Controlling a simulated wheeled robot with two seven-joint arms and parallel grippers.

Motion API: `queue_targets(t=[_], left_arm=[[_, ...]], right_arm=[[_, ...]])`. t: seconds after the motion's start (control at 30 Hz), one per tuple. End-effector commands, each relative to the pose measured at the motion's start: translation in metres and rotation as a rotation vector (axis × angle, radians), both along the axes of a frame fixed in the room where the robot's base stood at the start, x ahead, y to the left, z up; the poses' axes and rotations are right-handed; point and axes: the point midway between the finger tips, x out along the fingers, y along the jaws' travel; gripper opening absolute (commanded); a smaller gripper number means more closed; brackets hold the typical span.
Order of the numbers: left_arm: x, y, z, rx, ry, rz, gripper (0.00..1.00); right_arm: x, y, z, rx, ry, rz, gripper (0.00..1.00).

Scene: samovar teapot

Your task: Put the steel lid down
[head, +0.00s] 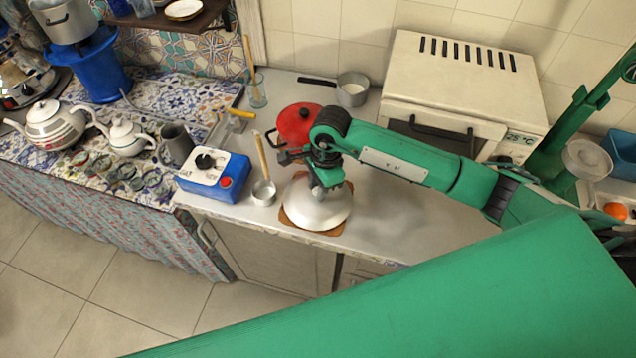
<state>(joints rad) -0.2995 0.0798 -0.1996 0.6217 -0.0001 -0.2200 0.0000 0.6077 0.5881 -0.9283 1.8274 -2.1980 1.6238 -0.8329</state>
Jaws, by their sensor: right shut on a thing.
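The steel lid (313,210) is a pale, shiny dome near the front edge of the counter. It is over a brown board (292,219), whose edges show around it. I cannot tell whether the lid rests on the board or hangs just above it. My right gripper (326,191) comes down from above and is shut on the top of the lid. Its fingers hide the lid's knob. My left gripper is not in view.
A red lidded pot (298,124) stands just behind the lid. A small saucepan (263,192) and a blue-and-white burner (214,176) stand to the left. A white oven (463,90) is behind right. The counter right of the lid (420,225) is clear.

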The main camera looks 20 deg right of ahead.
Motion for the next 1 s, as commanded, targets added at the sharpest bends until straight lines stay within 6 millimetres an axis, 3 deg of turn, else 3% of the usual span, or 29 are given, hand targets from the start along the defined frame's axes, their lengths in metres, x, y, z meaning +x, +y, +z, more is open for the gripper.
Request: queue_targets(t=[0.27,0.3,0.4,0.8,1.0], left_arm=[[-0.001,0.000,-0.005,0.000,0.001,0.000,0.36],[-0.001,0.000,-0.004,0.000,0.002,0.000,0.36],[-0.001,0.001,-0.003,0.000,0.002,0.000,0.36],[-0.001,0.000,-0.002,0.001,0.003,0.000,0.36],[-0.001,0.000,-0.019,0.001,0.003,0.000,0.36]], right_arm=[[0.000,0.000,-0.003,0.000,-0.001,0.001,0.00],[0.000,0.000,-0.002,0.000,-0.001,0.000,0.28],[0.000,0.000,-0.001,0.000,-0.001,0.000,0.46],[0.001,0.000,0.004,0.002,-0.003,0.000,0.46],[0.003,-0.006,0.037,0.001,-0.007,0.000,0.46]])
